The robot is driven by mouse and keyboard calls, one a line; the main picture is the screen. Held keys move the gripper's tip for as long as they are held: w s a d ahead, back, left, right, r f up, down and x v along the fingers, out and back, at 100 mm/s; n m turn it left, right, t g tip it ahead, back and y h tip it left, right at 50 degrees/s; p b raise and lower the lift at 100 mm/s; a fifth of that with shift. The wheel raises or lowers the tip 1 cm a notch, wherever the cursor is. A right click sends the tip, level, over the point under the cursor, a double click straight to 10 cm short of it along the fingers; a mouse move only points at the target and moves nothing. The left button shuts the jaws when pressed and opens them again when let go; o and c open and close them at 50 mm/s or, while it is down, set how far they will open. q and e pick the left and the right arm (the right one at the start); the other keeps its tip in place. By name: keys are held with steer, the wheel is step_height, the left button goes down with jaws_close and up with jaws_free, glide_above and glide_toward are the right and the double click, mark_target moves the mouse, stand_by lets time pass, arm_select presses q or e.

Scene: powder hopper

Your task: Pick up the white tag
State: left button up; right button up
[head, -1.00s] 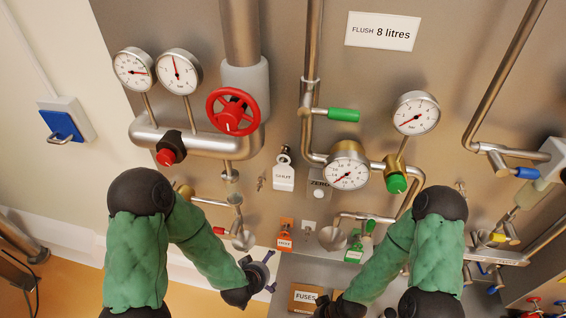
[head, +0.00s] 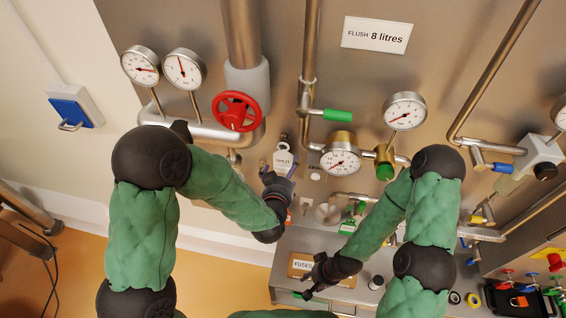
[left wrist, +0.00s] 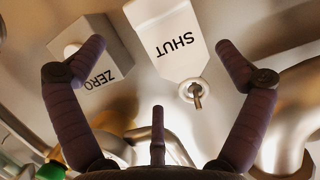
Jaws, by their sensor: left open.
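The white tag (head: 283,161) hangs on the steel panel, below a small round fitting. In the left wrist view the tag (left wrist: 165,35) reads SHUT upside down. My left gripper (head: 279,176) is just below the tag in the head view. In the left wrist view its two fingers (left wrist: 158,48) are spread wide with the tag's lettered end between them, touching neither. My right gripper (head: 313,284) is low, beside the FUSES box; its finger opening is too small and dark to judge.
A grey ZERO block (left wrist: 88,50) sits close to one left finger. A red handwheel (head: 236,111) and a gauge (head: 341,160) flank the tag. The FUSES box (head: 301,263) stands on the ledge below.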

mark_target(287, 162)
arm_select(q)
steer(key=shift+x, duration=2.75)
steer(key=shift+a, duration=0.15)
steer(key=c, duration=0.9)
